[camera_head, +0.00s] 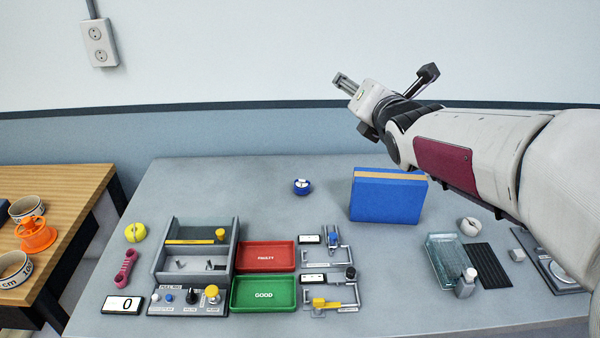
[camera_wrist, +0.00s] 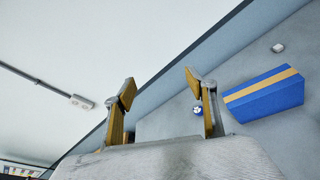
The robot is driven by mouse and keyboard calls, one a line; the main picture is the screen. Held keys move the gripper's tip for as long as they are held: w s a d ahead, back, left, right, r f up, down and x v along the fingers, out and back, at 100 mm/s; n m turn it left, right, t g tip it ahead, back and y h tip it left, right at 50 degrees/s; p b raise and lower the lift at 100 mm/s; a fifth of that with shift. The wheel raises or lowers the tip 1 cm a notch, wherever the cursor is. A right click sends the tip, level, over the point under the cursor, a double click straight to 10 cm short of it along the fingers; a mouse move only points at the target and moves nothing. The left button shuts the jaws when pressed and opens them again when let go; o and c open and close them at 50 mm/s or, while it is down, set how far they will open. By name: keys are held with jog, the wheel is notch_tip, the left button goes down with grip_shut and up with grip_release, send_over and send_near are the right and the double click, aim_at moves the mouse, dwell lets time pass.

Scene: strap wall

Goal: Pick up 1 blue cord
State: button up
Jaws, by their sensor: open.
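A small blue coil (camera_head: 302,187), which looks like the blue cord, lies on the back middle of the grey table (camera_head: 230,185), with a pale centre. A small blue and white thing beside the right finger in the wrist view (camera_wrist: 197,110) looks like the same coil, partly hidden. My gripper (camera_head: 386,78) is raised high above the table's back edge, in front of the wall. It also shows in the wrist view (camera_wrist: 160,85), with its two fingers wide apart and nothing between them. It is well away from the coil.
A blue box with a tan band (camera_head: 388,198) stands right of the coil, below my arm. A red tray (camera_head: 268,257), a green tray (camera_head: 264,294), a grey fixture (camera_head: 168,262) and a yellow coil (camera_head: 135,232) are in front. The table around the blue coil is clear.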

jog(key=w+a+f+n+y, duration=0.1)
jog(key=w+a+f+n, duration=0.3)
jog(key=w, duration=0.3)
jog(key=n+g+y, duration=0.2)
jog(key=n, duration=0.3)
send_over(304, 189)
jog(key=s+d, duration=0.3)
jog(key=s, duration=0.1)
notch_tip(304, 189, down, 23)
jog(key=shift+g, duration=0.6)
jog(key=f, duration=0.4)
jog(key=a+f, duration=0.1)
jog(key=f, duration=0.7)
jog(key=shift+s+a, duration=0.2)
jog(key=shift+s, duration=0.2)
jog(key=shift+w, duration=0.1)
jog(key=shift+x, duration=1.1)
jog(key=shift+w, duration=0.1)
jog(key=shift+a, duration=0.1)
